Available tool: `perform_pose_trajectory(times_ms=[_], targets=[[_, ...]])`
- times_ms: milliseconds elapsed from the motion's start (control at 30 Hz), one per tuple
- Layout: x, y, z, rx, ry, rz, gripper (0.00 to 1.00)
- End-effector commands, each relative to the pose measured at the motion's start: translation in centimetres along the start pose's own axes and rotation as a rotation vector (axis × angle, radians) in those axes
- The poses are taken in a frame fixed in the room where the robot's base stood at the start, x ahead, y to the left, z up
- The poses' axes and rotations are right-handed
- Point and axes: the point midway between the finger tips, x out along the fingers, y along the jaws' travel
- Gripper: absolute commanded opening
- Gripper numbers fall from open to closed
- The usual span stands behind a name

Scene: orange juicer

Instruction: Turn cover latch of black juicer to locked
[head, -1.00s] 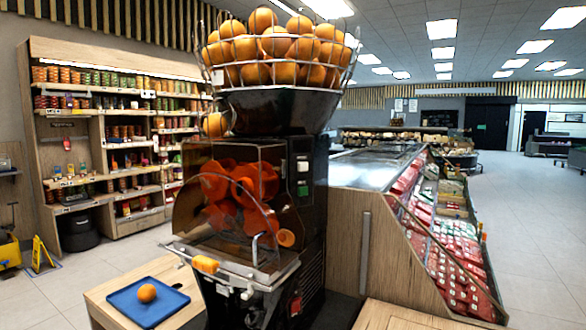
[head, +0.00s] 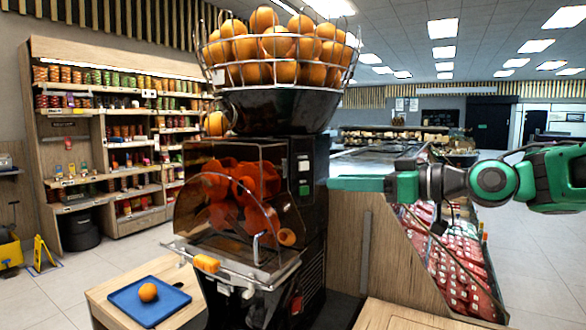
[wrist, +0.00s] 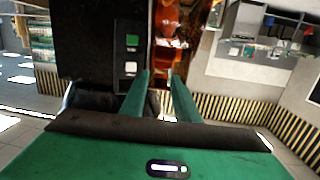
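The black juicer (head: 312,245) stands at the middle of the head view. Its clear front cover (head: 222,215) is down over the red-orange pressing drums (head: 238,188). A bent metal bar (head: 256,246) and a round orange knob (head: 287,237) show at the cover's lower right; I cannot tell which is the latch or its setting. My gripper (head: 332,184) reaches in from the right, beside the juicer's right side, higher than the knob. In the wrist view, my gripper's two green fingers (wrist: 160,74) are apart with nothing between them. The wrist view looks tilted toward the juicer's button panel (wrist: 130,55).
A wire basket of oranges (head: 270,80) tops the juicer. A blue tray (head: 128,308) with an orange (head: 148,292) lies at left. A wooden display case (head: 350,240) stands close behind, at right.

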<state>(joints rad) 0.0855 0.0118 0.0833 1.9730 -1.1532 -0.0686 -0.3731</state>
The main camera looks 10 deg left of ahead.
Motion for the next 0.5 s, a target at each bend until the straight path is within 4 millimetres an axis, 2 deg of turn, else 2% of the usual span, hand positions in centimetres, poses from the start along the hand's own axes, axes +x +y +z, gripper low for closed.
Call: perform_pose_trajectory(times_ms=[33,133,267,500], targets=[[0.6,-0.7,-1.1,-0.009,0.039,-0.032,0.28],[1.2,-1.7,-2.7,-0.019,0.092,-0.070,0.28],[2.1,-2.1,-3.2,-0.023,0.108,-0.083,0.28],[5.9,-2.5,-3.6,-0.022,0.106,-0.084,0.28]])
